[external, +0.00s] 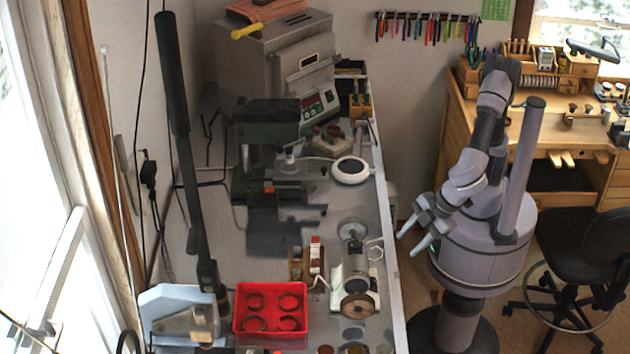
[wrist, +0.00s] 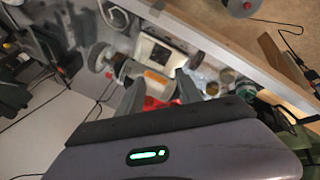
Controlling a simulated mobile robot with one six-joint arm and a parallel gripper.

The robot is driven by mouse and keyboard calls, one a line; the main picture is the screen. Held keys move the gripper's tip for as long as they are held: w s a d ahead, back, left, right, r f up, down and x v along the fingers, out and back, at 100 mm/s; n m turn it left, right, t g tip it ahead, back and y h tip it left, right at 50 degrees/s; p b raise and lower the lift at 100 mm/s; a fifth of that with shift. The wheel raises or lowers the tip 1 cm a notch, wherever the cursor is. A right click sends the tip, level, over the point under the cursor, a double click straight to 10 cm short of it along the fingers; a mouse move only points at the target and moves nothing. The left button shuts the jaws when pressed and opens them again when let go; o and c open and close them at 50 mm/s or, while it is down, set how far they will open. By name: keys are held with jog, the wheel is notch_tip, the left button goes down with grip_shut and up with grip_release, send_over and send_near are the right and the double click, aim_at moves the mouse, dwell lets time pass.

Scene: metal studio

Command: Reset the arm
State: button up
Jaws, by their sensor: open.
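My gripper (external: 415,233) is open and empty in the external view. Its two fingers point down and left, beside the right edge of the grey workbench (external: 384,235) and apart from it. My arm is bent, with its elbow raised above my round base. In the wrist view my gripper (wrist: 158,92) shows its two dark fingers spread apart, with nothing held between them. Behind them are the bench and a small motor machine (wrist: 150,80), partly hidden by the fingers.
The bench holds a red tray (external: 271,338) with round cups, a bench grinder (external: 355,275), a drill press (external: 265,130) and a large oven (external: 275,60). A black chair (external: 590,245) stands right of my base, before a wooden desk (external: 460,110). A narrow floor gap separates bench and base.

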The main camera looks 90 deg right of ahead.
jog(key=s+d+r+m+y+b, duration=0.1)
jog(key=d+m, duration=0.5)
jog(key=d, duration=0.6)
jog(key=s+d+r+m+y+b, duration=0.1)
jog(key=d+m, duration=0.5)
jog(key=d, duration=0.7)
jog(key=shift+s+d+r+y+b, duration=0.2)
jog(key=shift+s+d+y+b, duration=0.25)
jog(key=shift+s, duration=0.75)
jog(key=shift+a, duration=0.1)
